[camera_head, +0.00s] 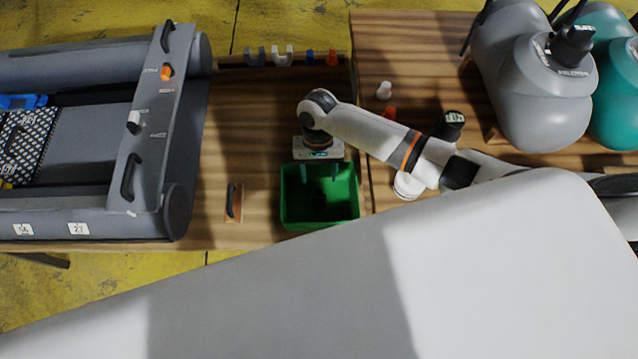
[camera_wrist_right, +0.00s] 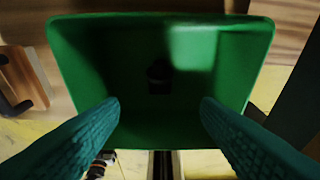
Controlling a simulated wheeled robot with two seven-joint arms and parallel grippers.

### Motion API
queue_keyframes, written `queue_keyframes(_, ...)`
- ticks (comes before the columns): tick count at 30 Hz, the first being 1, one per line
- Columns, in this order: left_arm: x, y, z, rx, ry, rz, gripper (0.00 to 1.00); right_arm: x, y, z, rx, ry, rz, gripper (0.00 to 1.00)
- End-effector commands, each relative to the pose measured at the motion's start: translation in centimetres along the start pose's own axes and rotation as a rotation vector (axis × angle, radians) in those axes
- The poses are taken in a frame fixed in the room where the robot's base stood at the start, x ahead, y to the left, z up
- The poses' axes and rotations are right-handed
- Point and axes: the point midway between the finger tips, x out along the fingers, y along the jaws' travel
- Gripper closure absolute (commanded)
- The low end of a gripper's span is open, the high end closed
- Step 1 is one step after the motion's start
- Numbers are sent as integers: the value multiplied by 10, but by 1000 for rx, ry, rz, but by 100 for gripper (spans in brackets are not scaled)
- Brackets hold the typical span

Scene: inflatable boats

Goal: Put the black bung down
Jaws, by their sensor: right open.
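My right gripper (camera_head: 319,174) is open over the green bin (camera_head: 292,215), with its fingers pointing down at the bin's far part. In the right wrist view the two teal fingers (camera_wrist_right: 160,106) stand wide apart with nothing between them. The green bin (camera_wrist_right: 75,60) fills the middle of that view. A small dark thing, likely the black bung (camera_wrist_right: 159,76), lies inside the bin, apart from the fingers. It is in shadow and its shape is hard to make out. In the head view I cannot pick it out in the dark bin. My left gripper is not in view.
A grey inflatable boat (camera_head: 90,145) lies at the left. Grey and teal rounded bodies (camera_head: 545,95) stand at the right. A rack (camera_head: 290,60) with several small coloured parts is at the back. A wooden block with a black handle (camera_head: 233,202) lies left of the bin.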

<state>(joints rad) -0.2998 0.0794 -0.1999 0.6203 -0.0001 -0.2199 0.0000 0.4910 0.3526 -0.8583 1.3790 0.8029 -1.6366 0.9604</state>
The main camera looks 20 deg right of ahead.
Motion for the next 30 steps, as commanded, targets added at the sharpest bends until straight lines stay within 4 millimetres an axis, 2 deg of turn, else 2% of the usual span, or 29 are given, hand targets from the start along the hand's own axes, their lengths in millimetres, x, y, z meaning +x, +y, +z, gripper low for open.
queue_keyframes(3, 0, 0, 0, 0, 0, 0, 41, -23, 0, 1, -1, -4, 1, 42)
queue_keyframes(9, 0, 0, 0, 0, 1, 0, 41, -44, 0, 0, 0, -1, 0, 42)
queue_keyframes(30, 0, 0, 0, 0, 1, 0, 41, -47, 0, 0, 0, 0, 0, 42)
